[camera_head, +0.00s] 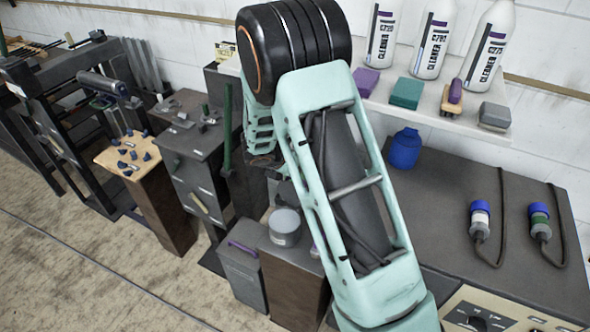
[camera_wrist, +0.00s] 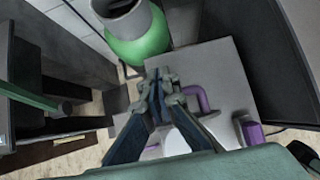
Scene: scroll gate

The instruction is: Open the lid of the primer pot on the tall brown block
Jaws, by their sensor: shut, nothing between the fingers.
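A grey pot with a pale round top (camera_head: 285,222) stands on a tall brown block (camera_head: 290,290), left of my arm in the head view. The pot's lid looks down on the pot, though the hinge side is hard to make out. My gripper (camera_wrist: 160,75) is shut and empty in the wrist view. A pale rounded surface (camera_wrist: 175,146) shows below and behind its fingers; I cannot tell whether it is the pot. In the head view my arm hides most of the gripper, which is above and behind the pot. I see no clear contact.
A grey box with a purple handle (camera_head: 240,265) stands left of the brown block. A green vessel with a grey top (camera_wrist: 140,38) is beyond my fingertips, beside a grey surface with a purple handle (camera_wrist: 205,98). A dark bench (camera_head: 455,190) with a blue jar (camera_head: 405,150) lies right.

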